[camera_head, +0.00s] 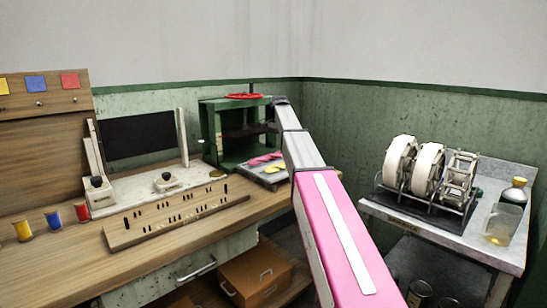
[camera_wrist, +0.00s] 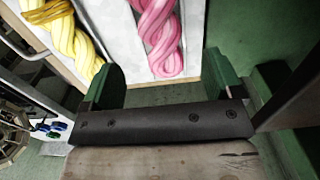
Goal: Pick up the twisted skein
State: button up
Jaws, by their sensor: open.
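A pink twisted skein (camera_wrist: 160,35) lies on a pale grey tray (camera_wrist: 120,45), with a yellow twisted skein (camera_wrist: 67,35) to its left in the wrist view. In the head view the pink skein (camera_head: 264,159) and yellow skein (camera_head: 272,169) lie on the tray in front of the green press. My gripper (camera_wrist: 160,65) is open and empty. Its two green fingers stand apart, with the lower end of the pink skein showing between and beyond their tips. I cannot tell the exact gap. In the head view my arm reaches toward the press and my gripper is not clearly visible.
The green press (camera_head: 211,130) with a red wheel (camera_head: 243,96) stands at the back of the wooden bench (camera_head: 170,248). A slotted wooden board (camera_head: 150,222) and thread spools (camera_head: 53,219) are to the left. A side table (camera_head: 484,240) at right holds reels (camera_head: 428,170).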

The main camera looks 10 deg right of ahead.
aim_at(279, 151)
jog(key=f, duration=0.5)
jog(key=shift+w+d+f, duration=0.15)
jog(key=shift+d+f, duration=0.05)
jog(key=shift+f, duration=0.1)
jog(key=c, duration=1)
